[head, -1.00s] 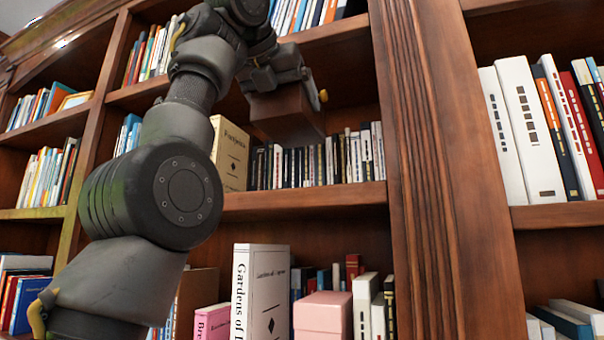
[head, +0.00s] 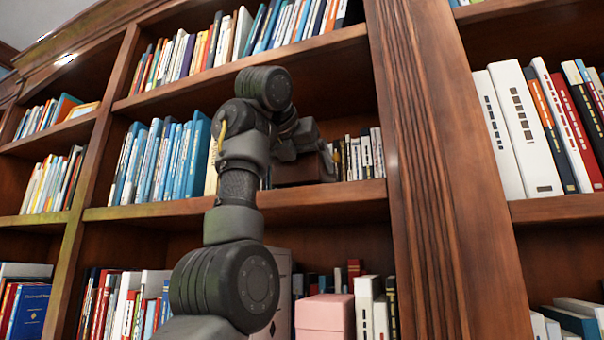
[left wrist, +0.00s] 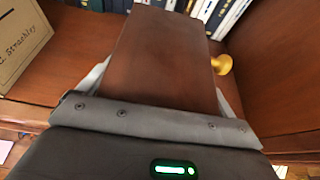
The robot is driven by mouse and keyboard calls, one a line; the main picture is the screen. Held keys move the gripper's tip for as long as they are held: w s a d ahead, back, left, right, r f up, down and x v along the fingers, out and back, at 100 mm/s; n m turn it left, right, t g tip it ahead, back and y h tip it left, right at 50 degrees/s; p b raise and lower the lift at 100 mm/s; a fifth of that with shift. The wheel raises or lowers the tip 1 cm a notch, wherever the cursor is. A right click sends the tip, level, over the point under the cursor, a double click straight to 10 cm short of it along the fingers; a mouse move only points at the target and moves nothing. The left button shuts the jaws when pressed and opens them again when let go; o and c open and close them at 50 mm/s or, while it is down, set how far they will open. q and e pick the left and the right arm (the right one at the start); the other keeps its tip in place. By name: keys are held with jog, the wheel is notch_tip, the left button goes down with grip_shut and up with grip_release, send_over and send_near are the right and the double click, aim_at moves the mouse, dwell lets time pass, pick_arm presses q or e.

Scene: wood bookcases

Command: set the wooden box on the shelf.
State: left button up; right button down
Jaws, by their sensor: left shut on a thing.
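My left gripper (head: 303,142) is shut on the box. My right gripper is not in view.
Books (head: 365,155) stand behind the box. A cream book (left wrist: 22,40) stands to the left in the left wrist view. A wide wooden upright (head: 425,170) bounds the compartment at right. A pink box (head: 325,316) sits on the shelf below.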

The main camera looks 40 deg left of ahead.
pick_arm(q)
jog(key=shift+w+f, duration=0.15)
jog(key=shift+f, duration=0.2)
jog(key=shift+s+f, duration=0.1)
jog(key=shift+s, duration=0.1)
jog(key=o, duration=1.1)
jog(key=shift+w, duration=0.1)
jog(key=shift+s+d+r, duration=0.15)
jog(key=shift+s+r, duration=0.05)
jog(key=shift+s, duration=0.1)
jog(key=shift+b+v, duration=1.15)
jog(key=shift+v, duration=4.55)
